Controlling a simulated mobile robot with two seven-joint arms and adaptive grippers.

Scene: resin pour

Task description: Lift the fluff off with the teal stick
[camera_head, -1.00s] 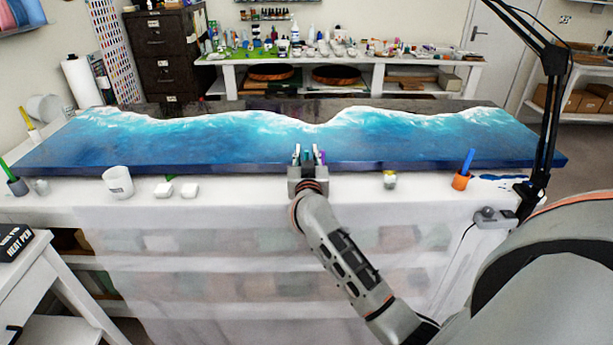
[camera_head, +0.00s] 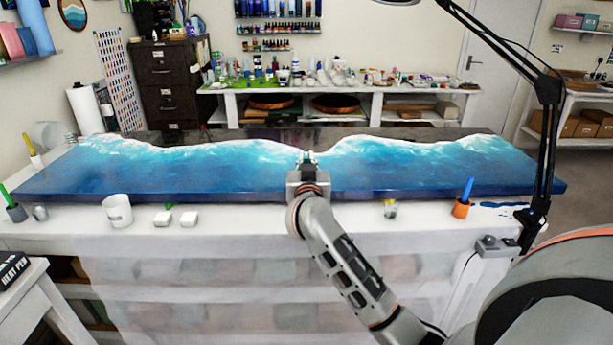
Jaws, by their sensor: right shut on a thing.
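The blue and white resin tabletop (camera_head: 200,172) lies across the bench. My right gripper (camera_head: 308,157) is over the middle of it, near the white wave line, and points away from me. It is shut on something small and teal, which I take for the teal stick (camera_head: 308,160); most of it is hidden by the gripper. I cannot make out any fluff on the resin at this size. My left gripper is not in view.
A black lamp arm (camera_head: 546,150) rises at the right.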

